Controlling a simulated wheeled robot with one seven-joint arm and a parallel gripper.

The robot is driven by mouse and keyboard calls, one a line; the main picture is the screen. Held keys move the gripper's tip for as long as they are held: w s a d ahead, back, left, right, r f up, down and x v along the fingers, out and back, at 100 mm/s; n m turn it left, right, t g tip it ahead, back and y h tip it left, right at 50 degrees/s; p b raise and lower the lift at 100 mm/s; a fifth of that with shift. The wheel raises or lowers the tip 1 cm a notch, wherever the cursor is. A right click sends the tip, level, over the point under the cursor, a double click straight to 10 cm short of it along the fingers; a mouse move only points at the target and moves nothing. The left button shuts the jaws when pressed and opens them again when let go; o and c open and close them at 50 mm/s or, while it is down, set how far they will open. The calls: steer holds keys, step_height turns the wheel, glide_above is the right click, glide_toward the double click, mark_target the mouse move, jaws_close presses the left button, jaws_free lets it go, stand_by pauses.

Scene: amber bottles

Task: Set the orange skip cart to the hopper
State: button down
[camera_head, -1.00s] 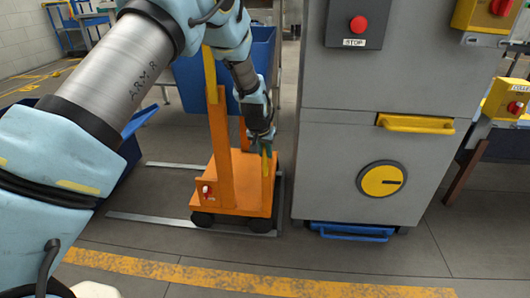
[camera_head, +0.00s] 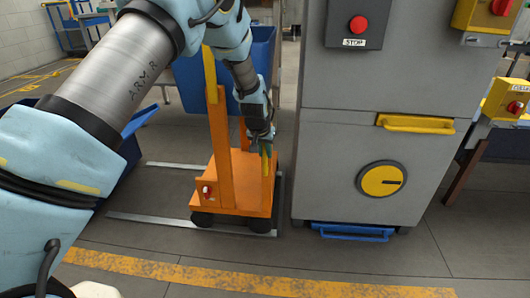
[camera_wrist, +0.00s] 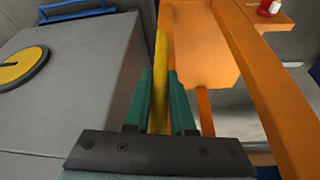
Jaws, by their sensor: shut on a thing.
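The orange skip cart (camera_head: 229,190) stands on the floor left of the grey cabinet, with dark wheels, upright posts and a red knob at its front left corner. It also shows in the wrist view (camera_wrist: 202,50). My gripper (camera_wrist: 160,75) is shut on the cart's yellow grip bar (camera_wrist: 161,60), which lies between its green fingers. In the head view my gripper (camera_head: 264,150) is low at the cart's right side, close to the cabinet. A large blue bin (camera_head: 195,85) stands behind the cart; I cannot tell whether it is the hopper.
The grey cabinet (camera_head: 330,180) has a yellow handle, a yellow dial and a blue pull at its foot. Metal floor rails (camera_head: 150,222) run on the cart's left and front. A yellow floor stripe (camera_head: 190,275) crosses the clear floor in front.

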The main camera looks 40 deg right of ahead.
steer(key=w+a+p, duration=0.2)
steer(key=w+a, duration=2.8)
steer(key=a, duration=0.2)
steer(key=shift+a, duration=0.3)
steer(key=shift+w+a, duration=0.1)
steer(key=shift+w, duration=0.1)
steer(key=c, duration=1.1)
jaws_free()
steer(key=o, duration=0.3)
steer(key=shift+o, duration=0.2)
steer(key=p+v, duration=0.1)
steer(key=v, duration=0.9)
steer(key=shift+r, duration=0.3)
steer(key=shift+s, duration=0.15)
